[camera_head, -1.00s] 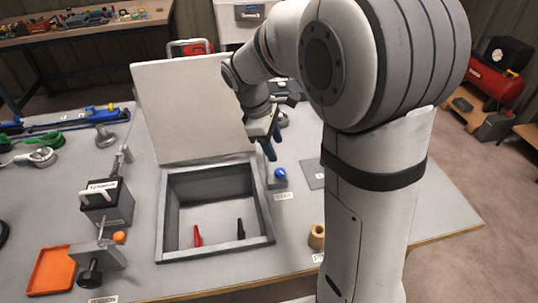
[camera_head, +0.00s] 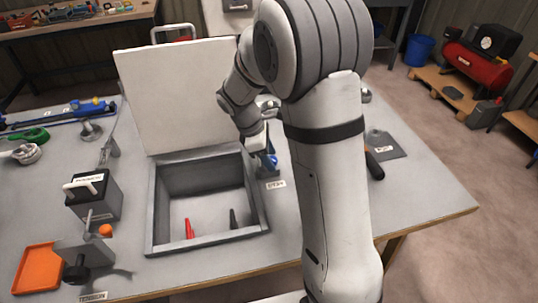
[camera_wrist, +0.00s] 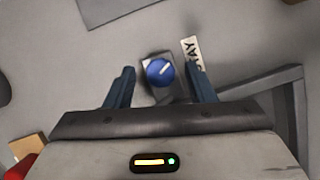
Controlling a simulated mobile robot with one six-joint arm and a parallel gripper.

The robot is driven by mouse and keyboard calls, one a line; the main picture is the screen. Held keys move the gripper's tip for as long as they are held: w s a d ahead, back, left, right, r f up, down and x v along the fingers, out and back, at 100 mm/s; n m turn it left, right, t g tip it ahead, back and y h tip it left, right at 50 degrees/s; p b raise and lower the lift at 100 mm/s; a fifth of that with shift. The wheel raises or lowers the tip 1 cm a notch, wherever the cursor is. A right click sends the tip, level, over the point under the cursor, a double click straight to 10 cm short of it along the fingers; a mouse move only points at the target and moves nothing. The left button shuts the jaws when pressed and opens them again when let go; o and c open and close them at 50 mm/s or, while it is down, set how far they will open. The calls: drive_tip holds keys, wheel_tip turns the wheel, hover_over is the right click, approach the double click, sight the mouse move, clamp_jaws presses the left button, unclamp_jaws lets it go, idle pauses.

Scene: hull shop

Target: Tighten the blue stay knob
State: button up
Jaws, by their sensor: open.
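The blue stay knob (camera_wrist: 160,71) has a white pointer line and sits on a small grey block, with a "STAY" label (camera_wrist: 191,52) beside it in the wrist view. My gripper (camera_wrist: 160,85) is open, with one blue finger on each side of the knob and gaps between; I cannot tell its height above the knob. In the head view my gripper (camera_head: 268,160) is over the knob's place at the right side of the open box (camera_head: 262,200), and the knob itself is hard to make out there. The box lid (camera_head: 175,95) stands upright.
A red piece (camera_head: 189,228) and a black piece (camera_head: 233,219) stand in the box. Left of it are a grey block with a handle (camera_head: 95,197), a clamp with a black knob (camera_head: 75,268) and an orange tray (camera_head: 38,268). A dark-handled tool (camera_head: 374,165) lies right of my arm.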

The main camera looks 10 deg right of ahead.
drive_tip(key=c, duration=1)
drive_tip(key=shift+o, duration=0.2)
